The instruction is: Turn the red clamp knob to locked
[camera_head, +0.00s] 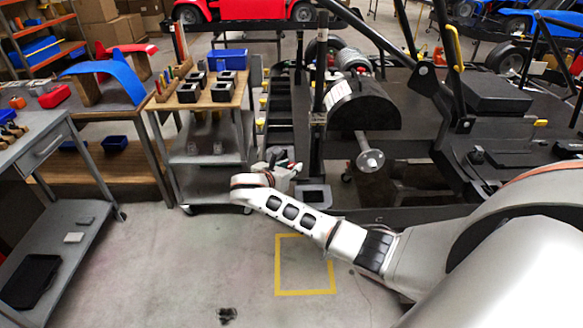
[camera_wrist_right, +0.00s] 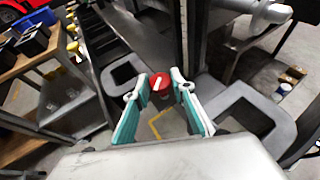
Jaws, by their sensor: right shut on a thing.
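The red clamp knob (camera_wrist_right: 161,87) shows in the right wrist view as a small round red cap with a white mark on its top. My right gripper (camera_wrist_right: 160,92) is shut on the knob, with one teal-and-grey finger on each side. In the head view my right gripper (camera_head: 284,167) is small and partly hidden behind my wrist, beside the dark stand's post. The knob is not clear there. I cannot tell from the white mark whether the knob is locked. My left gripper is in neither view.
A dark kart stand (camera_head: 414,124) with upright posts fills the right of the head view. A cart (camera_head: 207,152) with small black bins stands to the left. A yellow floor square (camera_head: 305,292) lies on open grey floor in front.

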